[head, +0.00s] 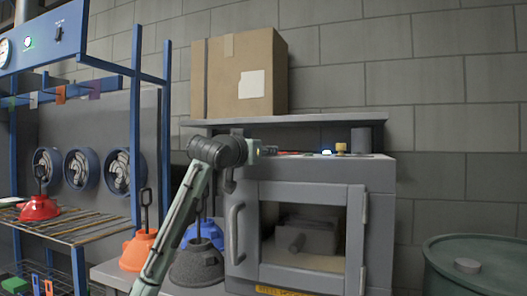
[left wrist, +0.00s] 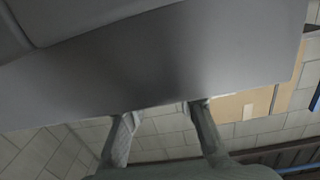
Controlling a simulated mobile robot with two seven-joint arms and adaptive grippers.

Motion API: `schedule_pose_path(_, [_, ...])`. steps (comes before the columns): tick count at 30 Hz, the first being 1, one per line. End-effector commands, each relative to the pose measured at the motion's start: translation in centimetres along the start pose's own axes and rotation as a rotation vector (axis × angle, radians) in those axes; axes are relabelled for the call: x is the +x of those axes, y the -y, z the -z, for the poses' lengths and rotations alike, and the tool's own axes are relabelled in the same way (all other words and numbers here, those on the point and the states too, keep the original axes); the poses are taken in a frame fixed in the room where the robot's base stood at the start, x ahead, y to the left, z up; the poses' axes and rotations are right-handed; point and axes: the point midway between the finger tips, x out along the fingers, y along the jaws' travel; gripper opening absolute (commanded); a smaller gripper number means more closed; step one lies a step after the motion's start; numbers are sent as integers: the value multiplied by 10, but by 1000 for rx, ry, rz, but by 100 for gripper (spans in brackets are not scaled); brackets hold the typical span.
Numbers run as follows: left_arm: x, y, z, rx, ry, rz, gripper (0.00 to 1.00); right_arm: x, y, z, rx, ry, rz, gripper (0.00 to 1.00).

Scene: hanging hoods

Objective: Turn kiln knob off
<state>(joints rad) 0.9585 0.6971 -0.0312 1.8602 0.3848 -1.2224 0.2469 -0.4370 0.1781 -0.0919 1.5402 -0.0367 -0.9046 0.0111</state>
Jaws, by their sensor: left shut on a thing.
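The grey kiln (head: 300,190) stands right of centre in the head view, its windowed door closed. My left gripper (head: 268,150) is at the kiln's top left, under the shelf and left of the lamp and yellow piece. In the left wrist view its two fingers (left wrist: 162,110) are apart, their tips meeting the edge of a large grey surface (left wrist: 170,65). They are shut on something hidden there. My right gripper is not in view.
A grey shelf (head: 290,119) with a cardboard box (head: 240,72) sits close above the gripper. A blue rack (head: 136,110) stands left, with red (head: 40,208) and orange (head: 139,250) hooded pieces nearby. A green drum (head: 470,262) is at lower right.

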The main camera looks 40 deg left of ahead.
Motion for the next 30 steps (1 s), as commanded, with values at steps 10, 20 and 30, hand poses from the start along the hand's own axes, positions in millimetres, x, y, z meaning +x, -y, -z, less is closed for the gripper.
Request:
schedule_pose_path(10, [0,-5,1,0,6,148,0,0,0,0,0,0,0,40])
schedule_pose_path(20, [2,-9,0,-1,20,370,0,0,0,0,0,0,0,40])
schedule_pose_path(30, [2,-9,0,1,28,501,0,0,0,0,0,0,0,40])
